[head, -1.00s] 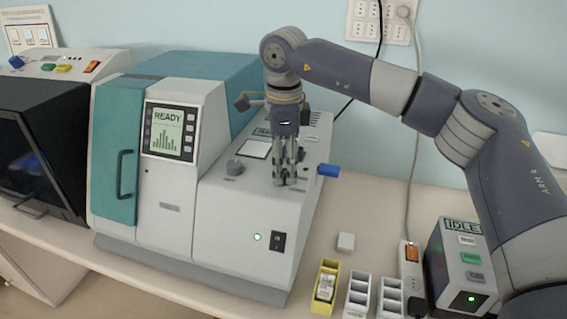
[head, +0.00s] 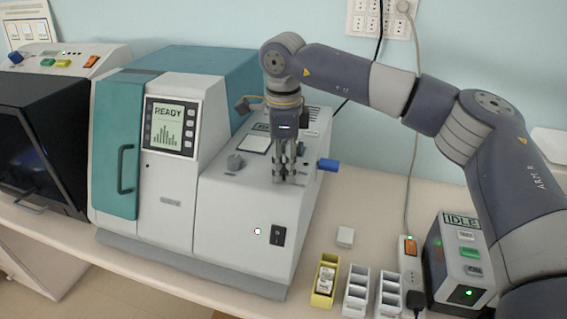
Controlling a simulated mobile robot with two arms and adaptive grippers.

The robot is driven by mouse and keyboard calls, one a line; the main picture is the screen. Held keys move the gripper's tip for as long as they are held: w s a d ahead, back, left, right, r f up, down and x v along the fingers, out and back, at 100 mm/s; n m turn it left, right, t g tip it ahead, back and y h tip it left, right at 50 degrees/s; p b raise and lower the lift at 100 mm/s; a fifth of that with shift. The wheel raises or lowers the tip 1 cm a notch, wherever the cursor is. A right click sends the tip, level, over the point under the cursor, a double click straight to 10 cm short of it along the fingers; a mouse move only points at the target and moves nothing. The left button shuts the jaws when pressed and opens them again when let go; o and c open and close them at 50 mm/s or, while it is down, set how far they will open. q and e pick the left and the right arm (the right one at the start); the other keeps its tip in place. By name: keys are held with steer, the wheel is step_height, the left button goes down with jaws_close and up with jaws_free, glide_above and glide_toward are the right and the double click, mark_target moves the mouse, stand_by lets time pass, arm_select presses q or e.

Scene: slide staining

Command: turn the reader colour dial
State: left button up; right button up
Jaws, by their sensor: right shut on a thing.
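The reader (head: 215,225) is a white and teal machine. Its screen (head: 168,128) reads READY above a bar graph. My right gripper (head: 288,179) points straight down over the right part of the reader's top. Its fingers are shut on a small dial there, which they mostly hide, so I cannot read its setting. A grey knob (head: 235,161) stands free to the left of the gripper, beside a pale square plate (head: 254,145). A blue-ended lever (head: 329,165) sticks out at the reader's right side. My left gripper is not in view.
A yellow slide holder (head: 325,283) and two white racks (head: 357,294) stand at the front right. A small white block (head: 345,237) lies behind them. A box reading IDLE (head: 460,265) is at the right. A dark-fronted machine (head: 40,150) stands at the left.

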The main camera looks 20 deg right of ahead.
steer(key=shift+m+b, duration=0.65)
steer(key=shift+m, duration=0.35)
steer(key=m+b, duration=0.1)
steer(key=m, duration=0.1)
steer(key=shift+m, duration=0.4)
steer(key=m+b, duration=0.1)
steer(key=m, duration=0.2)
steer(key=shift+w+a, duration=0.1)
steer(key=shift+r+m+b, duration=0.1)
steer(key=shift+m+b, duration=0.5)
steer(key=shift+m, duration=1.6)
steer(key=o, duration=1.1)
